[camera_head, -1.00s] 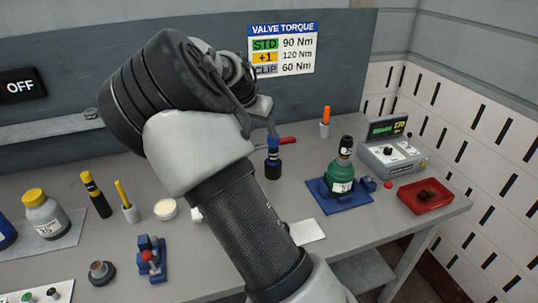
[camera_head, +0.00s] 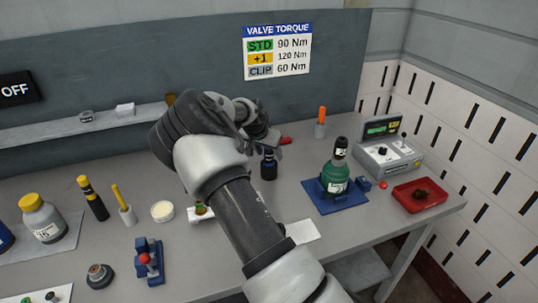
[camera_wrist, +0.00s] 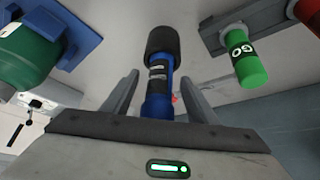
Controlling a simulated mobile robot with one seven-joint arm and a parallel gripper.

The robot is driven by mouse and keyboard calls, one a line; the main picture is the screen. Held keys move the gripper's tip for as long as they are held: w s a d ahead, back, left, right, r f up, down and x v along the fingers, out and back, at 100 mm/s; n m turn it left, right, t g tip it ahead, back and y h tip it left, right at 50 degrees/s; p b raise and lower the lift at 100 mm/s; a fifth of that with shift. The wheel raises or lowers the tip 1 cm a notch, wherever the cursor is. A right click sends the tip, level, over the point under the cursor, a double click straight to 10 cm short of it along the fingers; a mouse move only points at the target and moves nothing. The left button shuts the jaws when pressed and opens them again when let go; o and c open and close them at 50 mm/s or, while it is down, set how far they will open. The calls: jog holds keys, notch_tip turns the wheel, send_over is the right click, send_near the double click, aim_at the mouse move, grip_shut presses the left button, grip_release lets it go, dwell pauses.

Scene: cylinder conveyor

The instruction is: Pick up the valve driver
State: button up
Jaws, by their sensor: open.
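The valve driver appears to be the blue tool with a black socket end (camera_head: 268,166), standing upright on the bench near its middle; a red handle part (camera_head: 286,140) shows beside its top. My gripper (camera_head: 268,138) is at its upper part, hiding some of it in the head view. In the wrist view the blue shaft and black socket (camera_wrist: 160,68) lie between my two open fingers (camera_wrist: 158,98), with a gap visible on each side. The jaws are not closed on it.
A green cylinder (camera_head: 335,178) stands on a blue base to the right, near a red tray (camera_head: 416,196) and a grey console (camera_head: 386,156). A green GO piece (camera_wrist: 245,58) is close in the wrist view. An orange-handled tool (camera_head: 321,122) stands behind.

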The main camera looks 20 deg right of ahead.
jog(key=shift+w+d+f, duration=0.15)
jog(key=shift+w+f, duration=0.05)
jog(key=shift+f, duration=0.25)
grip_shut()
jog(key=shift+r, duration=0.2)
